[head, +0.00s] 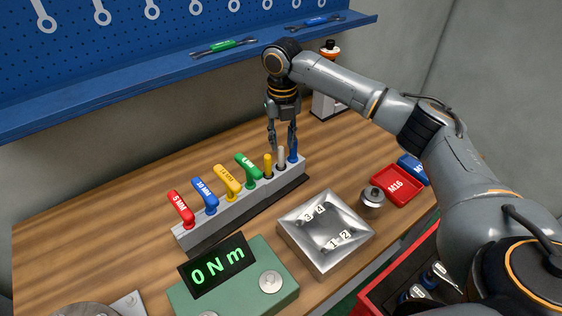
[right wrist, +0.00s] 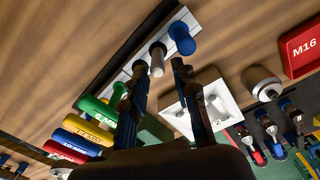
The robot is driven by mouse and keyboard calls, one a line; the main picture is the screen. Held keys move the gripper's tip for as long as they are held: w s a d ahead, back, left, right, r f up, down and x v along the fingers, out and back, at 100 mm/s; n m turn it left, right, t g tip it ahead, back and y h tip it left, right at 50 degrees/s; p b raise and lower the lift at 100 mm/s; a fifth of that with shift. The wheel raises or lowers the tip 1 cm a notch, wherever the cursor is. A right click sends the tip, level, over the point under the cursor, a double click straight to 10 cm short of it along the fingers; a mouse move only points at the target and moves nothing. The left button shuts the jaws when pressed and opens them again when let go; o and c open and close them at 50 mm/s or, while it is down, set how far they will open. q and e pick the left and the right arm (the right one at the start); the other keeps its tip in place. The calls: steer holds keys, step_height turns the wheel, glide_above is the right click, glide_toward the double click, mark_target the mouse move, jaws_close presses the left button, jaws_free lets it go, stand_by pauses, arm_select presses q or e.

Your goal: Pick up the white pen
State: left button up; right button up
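My right gripper (head: 282,146) points down over this end of the holder. Its fingers (right wrist: 156,78) are apart, one on each side of the white pen's line, with nothing held. I cannot tell whether the fingers touch any pen. My left gripper is in neither view.
Red, blue, yellow and green T-handles (head: 210,195) fill the rest of the holder. A square metal plate (head: 326,232), a green torque display (head: 235,280) and a red M16 bin (head: 398,185) stand nearby. A blue shelf (head: 180,68) runs behind. The wood at left is clear.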

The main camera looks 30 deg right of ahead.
mark_target(281, 165)
steer(key=shift+f, duration=0.4)
steer(key=f+p, duration=0.1)
steer(key=f, duration=0.3)
steer(key=shift+a+f+p, duration=0.2)
steer(key=shift+f+p, duration=0.15)
steer(key=shift+f, duration=0.35)
jaws_close()
